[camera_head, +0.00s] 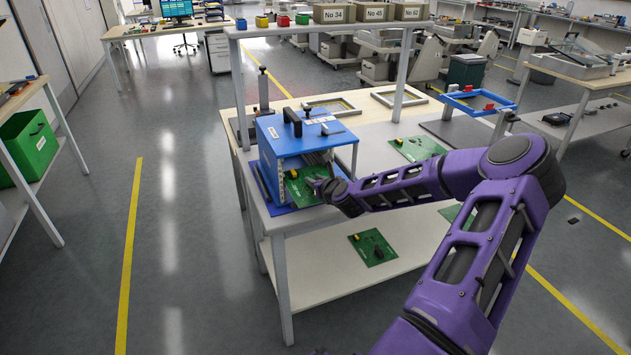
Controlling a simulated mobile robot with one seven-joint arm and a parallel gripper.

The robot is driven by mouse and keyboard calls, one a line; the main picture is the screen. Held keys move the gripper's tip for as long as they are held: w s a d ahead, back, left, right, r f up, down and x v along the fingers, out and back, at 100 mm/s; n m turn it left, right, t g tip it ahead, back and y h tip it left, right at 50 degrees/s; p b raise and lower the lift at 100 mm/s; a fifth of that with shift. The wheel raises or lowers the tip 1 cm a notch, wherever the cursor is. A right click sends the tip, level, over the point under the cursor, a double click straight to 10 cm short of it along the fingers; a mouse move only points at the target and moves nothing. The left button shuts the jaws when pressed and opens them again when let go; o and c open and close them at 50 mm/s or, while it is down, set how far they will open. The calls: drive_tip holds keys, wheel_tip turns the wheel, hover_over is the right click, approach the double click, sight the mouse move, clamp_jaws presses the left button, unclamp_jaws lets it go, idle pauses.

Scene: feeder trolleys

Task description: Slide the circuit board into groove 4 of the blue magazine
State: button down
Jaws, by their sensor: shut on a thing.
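The blue magazine (284,145) stands on the left part of the bench, with a black handle on top and its open side toward me. A green circuit board (301,188) is at the lower part of that open side. My gripper (318,184) is shut on the right edge of this board. The board looks partly inside the magazine, but I cannot tell how deep it is or which groove it is at. The groove numbers are too small to read, and my gripper and the board hide part of the opening.
Another green board (417,148) lies on the bench to the right. A further green board (372,247) lies on the lower shelf. A shelf (330,27) on posts rises behind the magazine. A blue frame (478,101) is at the bench's right end. The floor at left is clear.

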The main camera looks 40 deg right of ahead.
drive_tip(key=shift+w+d, duration=0.15)
drive_tip(key=shift+w, duration=0.45)
drive_tip(key=shift+f+b, duration=0.15)
drive_tip(key=shift+b, duration=0.2)
drive_tip(key=c, duration=0.6)
unclamp_jaws()
drive_tip(key=p+v, duration=0.1)
drive_tip(key=v, duration=1.6)
drive_tip(key=shift+s+p, duration=0.3)
